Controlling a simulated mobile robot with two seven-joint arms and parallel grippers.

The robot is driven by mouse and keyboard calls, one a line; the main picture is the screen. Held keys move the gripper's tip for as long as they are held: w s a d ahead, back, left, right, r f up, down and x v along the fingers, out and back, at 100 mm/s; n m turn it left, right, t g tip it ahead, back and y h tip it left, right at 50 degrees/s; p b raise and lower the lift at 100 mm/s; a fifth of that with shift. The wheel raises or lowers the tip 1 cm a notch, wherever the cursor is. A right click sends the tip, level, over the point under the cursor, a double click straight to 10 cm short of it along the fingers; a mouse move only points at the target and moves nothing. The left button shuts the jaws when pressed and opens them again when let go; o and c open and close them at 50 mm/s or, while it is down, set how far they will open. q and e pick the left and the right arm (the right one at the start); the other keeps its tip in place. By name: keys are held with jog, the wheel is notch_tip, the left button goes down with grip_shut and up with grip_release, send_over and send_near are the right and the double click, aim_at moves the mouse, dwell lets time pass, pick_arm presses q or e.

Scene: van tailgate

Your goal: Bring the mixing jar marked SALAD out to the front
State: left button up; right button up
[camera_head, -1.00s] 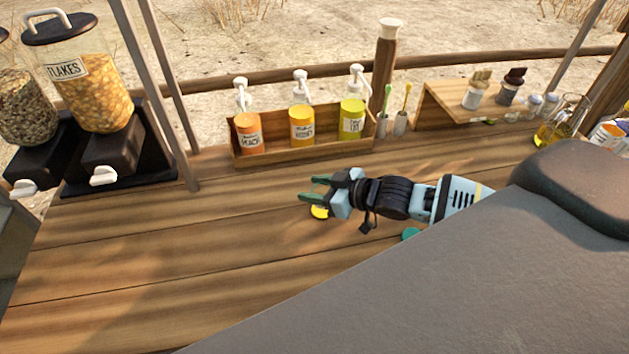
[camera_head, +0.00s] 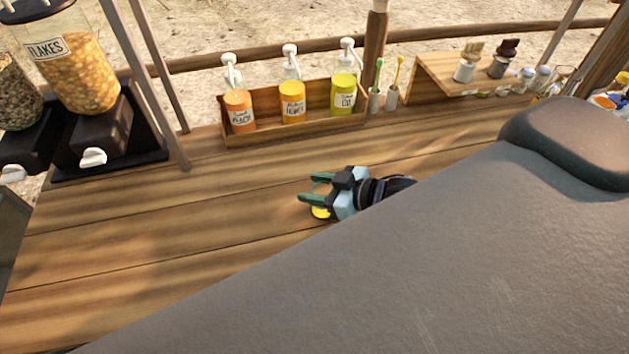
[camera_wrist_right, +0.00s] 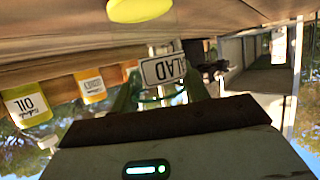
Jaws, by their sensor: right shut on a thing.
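The mixing jar marked SALAD shows in the right wrist view by its white label (camera_wrist_right: 163,69), which appears upside down and partly cut off. My right gripper (camera_head: 309,189) is shut on this jar, above the wooden counter. In the head view the clear jar is hard to make out between the green fingers. A yellow round piece (camera_head: 320,212) shows just below the fingers, and a yellow disc (camera_wrist_right: 138,9) is at the top of the wrist view. I cannot tell whether the jar touches the counter. My left gripper is not in view.
A wooden box (camera_head: 270,132) with peach, honey and oil pump bottles stands behind the gripper. Dispensers, one marked FLAKES (camera_head: 75,75), stand at the left. A small raised shelf (camera_head: 430,72) is at the back right. The counter (camera_head: 130,240) left of the gripper is clear.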

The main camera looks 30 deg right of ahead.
jog(key=shift+f, duration=0.1)
jog(key=o, duration=1.1)
jog(key=shift+o, duration=0.2)
jog(key=shift+s, duration=0.1)
jog(key=v, duration=0.7)
jog(key=shift+s+d, duration=0.2)
